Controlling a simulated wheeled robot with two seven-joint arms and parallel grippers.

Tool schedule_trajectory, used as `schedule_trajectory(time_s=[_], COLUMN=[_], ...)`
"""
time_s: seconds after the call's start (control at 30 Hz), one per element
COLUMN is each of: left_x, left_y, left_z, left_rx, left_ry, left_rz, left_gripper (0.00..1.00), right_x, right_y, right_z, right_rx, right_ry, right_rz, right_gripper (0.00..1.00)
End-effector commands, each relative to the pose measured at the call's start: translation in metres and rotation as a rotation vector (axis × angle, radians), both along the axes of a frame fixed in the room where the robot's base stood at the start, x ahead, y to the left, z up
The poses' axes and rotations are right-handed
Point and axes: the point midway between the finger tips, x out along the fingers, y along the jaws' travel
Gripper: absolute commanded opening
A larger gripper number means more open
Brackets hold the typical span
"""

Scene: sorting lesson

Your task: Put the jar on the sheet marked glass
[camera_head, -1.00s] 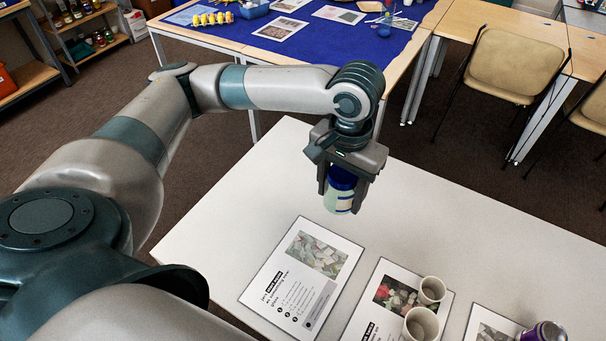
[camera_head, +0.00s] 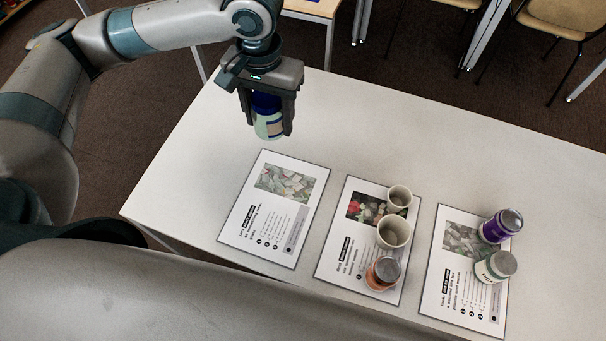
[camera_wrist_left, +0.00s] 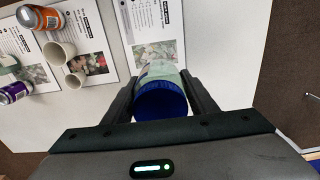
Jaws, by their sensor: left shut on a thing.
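The jar (camera_head: 268,125) is pale and see-through with a blue lid and a label. My left gripper (camera_head: 268,117) is shut on it, lid up, and holds it above the white table, at the far edge of the leftmost sheet (camera_head: 240,230). That sheet has a picture of pale, glass-like pieces; its small text is hard to read. The left wrist view shows the blue lid (camera_wrist_left: 160,102) between the fingers, and the same sheet (camera_wrist_left: 158,22) beyond it. My right gripper is not in view.
The middle sheet (camera_head: 335,255) bears two pale cups (camera_head: 393,232) and an orange can (camera_head: 382,273). The right sheet (camera_head: 450,300) bears a purple can (camera_head: 500,226) and a white-green can (camera_head: 495,266). The table (camera_head: 400,140) is clear behind the sheets.

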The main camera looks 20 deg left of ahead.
Motion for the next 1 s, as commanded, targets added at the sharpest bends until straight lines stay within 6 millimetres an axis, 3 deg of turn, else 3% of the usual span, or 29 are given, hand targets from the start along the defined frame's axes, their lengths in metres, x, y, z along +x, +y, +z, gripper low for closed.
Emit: schedule_trajectory(time_s=[0.27, 0.6, 1.0], left_x=[0.005, 0.010, 0.002], left_y=[-0.018, -0.062, -0.118], left_z=[-0.018, -0.058, -0.105], left_rx=[0.000, -0.001, -0.002], left_ry=[0.001, 0.000, 0.001], left_rz=[-0.248, -0.824, -1.526], left_gripper=[0.26, 0.26, 0.26], right_x=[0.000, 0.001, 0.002], right_y=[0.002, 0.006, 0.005], right_z=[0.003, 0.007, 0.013], right_rx=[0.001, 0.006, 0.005], right_ry=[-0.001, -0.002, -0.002], right_rz=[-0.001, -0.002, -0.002], right_gripper=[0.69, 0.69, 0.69])
